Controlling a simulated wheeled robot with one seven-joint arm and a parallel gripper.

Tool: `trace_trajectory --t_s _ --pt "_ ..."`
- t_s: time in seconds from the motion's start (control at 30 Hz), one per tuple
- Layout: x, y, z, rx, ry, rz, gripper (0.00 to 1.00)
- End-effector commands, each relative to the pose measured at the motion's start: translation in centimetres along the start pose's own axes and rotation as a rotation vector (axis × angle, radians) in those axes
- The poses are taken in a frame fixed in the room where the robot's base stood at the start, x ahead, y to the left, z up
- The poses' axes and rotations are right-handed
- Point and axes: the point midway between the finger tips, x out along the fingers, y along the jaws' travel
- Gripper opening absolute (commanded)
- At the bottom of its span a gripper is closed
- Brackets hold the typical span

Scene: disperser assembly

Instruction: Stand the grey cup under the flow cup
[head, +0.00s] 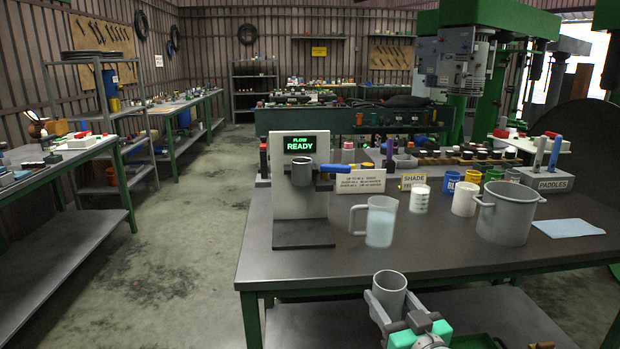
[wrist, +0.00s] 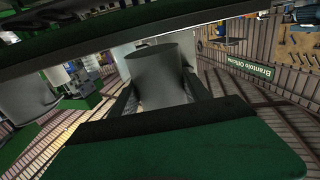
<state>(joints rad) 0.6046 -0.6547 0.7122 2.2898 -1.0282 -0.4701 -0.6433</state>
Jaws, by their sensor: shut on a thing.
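The grey cup (head: 390,284) is upright between the fingers of my gripper (head: 388,303), at the bottom of the head view in front of the table's front edge. In the wrist view the grey cup (wrist: 155,76) also sits between the two fingers, its lower part hidden. The flow cup (head: 301,172) is a small grey cup held on a stand with a white back panel (head: 287,202) and a display reading "FLOW READY". The dark base plate (head: 303,235) below it is bare. My gripper is well apart from the stand, in front and to its right.
On the table (head: 400,258) right of the stand are a clear jug (head: 380,227), a white beaker (head: 419,199), a large grey pot (head: 508,217) and a blue cloth (head: 567,228). A sign (head: 360,184) stands behind the jug. The table's front middle is clear.

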Motion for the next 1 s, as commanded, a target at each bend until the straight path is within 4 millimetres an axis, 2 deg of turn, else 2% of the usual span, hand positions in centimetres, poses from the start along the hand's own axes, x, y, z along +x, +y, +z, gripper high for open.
trace_trajectory --t_s 0.03,0.37,0.6,0.73,0.87,1.0 --pt "0.2 0.1 -0.8 0.002 -0.002 0.010 0.10" --pt "1.6 1.2 -3.2 0.001 -0.003 0.144 0.10" --pt "1.8 0.8 -8.4 -0.002 0.000 0.244 0.10" --pt "1.6 0.3 -10.4 -0.002 0.002 0.258 0.10" --pt "1.5 0.1 -10.7 -0.001 0.000 0.262 0.10" --pt "0.6 -0.1 -7.9 0.001 -0.007 0.265 0.10"
